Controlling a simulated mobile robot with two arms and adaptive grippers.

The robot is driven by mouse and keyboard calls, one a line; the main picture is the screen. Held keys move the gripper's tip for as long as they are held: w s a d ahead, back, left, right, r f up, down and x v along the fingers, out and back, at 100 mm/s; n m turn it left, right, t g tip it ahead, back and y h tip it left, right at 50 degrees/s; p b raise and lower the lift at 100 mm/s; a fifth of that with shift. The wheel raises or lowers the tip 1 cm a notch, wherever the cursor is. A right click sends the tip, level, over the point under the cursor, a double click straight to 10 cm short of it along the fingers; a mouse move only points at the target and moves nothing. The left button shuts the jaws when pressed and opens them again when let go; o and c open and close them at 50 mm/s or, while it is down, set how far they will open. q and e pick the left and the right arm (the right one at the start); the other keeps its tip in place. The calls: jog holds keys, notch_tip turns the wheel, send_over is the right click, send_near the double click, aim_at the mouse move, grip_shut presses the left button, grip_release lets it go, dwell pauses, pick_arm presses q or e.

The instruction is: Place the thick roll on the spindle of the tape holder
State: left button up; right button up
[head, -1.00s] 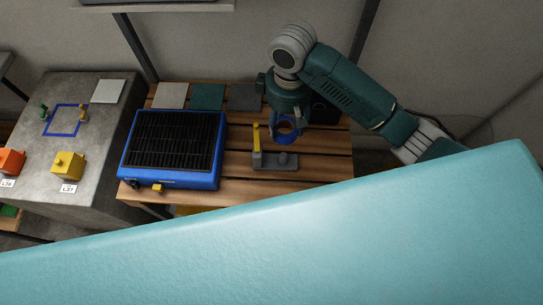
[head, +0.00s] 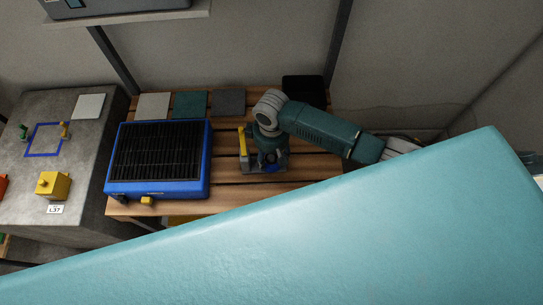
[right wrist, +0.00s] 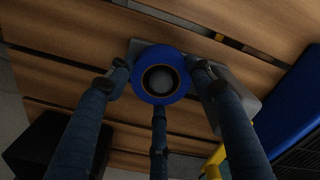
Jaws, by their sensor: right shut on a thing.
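The thick roll is a blue ring (head: 271,169); it also shows in the right wrist view (right wrist: 158,98). My right gripper (head: 270,164) is shut on the roll at the tape holder's right part, with its fingers (right wrist: 161,80) around the roll's rim. The tape holder has a grey base (head: 249,171) and an upright yellow part (head: 242,141), left of the gripper. Its grey base (right wrist: 240,82) lies behind the roll in the wrist view. A grey round shape shows through the roll's hole; I cannot tell whether the roll is around the spindle. My left gripper is not in view.
A blue box with a black slatted top (head: 160,160) stands left of the holder on the slatted wooden table (head: 225,195). A black container (head: 304,90) stands at the back right. Flat squares lie along the back edge. A large turquoise surface hides the foreground.

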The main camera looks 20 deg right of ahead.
aim_at(272, 157)
jog(key=shift+f, duration=0.15)
jog(key=o, duration=1.2)
jog(key=shift+c, duration=0.2)
notch_tip(272, 157, up, 12)
